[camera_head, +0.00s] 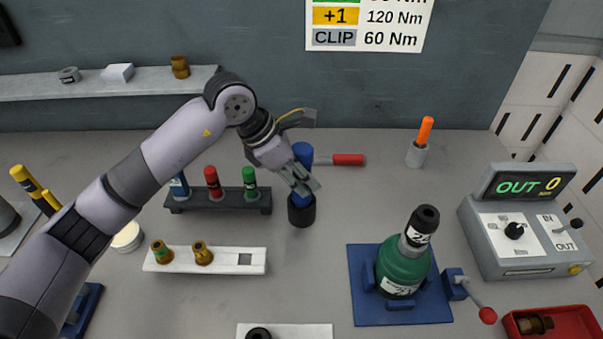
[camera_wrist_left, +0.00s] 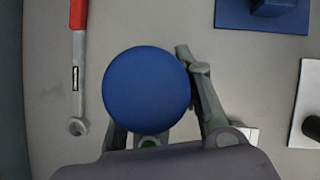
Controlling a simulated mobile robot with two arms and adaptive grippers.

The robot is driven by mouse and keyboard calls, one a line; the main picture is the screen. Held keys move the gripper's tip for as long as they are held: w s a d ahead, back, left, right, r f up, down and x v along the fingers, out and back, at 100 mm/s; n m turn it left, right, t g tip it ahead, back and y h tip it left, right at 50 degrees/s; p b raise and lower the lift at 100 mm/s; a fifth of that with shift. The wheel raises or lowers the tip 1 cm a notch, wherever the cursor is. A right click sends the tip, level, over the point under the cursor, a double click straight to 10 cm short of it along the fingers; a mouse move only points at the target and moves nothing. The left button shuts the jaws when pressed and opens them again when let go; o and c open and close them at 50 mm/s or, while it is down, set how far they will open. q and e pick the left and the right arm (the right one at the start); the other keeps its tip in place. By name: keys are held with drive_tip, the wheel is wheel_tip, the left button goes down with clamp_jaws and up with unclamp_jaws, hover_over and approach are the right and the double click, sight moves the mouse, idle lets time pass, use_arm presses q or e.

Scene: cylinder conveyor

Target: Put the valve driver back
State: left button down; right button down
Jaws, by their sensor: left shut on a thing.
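The valve driver appears to be the tool with the blue round handle (camera_head: 303,152). It stands upright, its lower end in or just above a black cup (camera_head: 302,214); I cannot tell how deep it sits. My left gripper (camera_head: 304,184) is shut on the blue handle above the cup. In the left wrist view the handle's round blue top (camera_wrist_left: 146,90) lies between the fingers of my left gripper (camera_wrist_left: 158,105) and hides its lower part. My right gripper is not in view.
A red-handled wrench (camera_head: 348,160) lies just behind. A dark rack (camera_head: 218,207) with blue, red and green tools stands left. A white tray (camera_head: 222,267) holds brass fittings. A green bottle (camera_head: 402,266) stands on a blue base to the right, near a grey OUT box (camera_head: 490,260).

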sight(311, 196)
use_arm(q)
drive_tip(key=shift+f+b, duration=1.5)
drive_tip(key=shift+f, duration=0.05)
drive_tip(key=c, duration=1.2)
unclamp_jaws()
drive_tip(key=shift+o, duration=0.7)
drive_tip(key=shift+f, duration=0.2)
drive_tip(key=shift+r, duration=0.1)
wheel_tip(311, 196, up, 6)
drive_tip(key=p, duration=0.2)
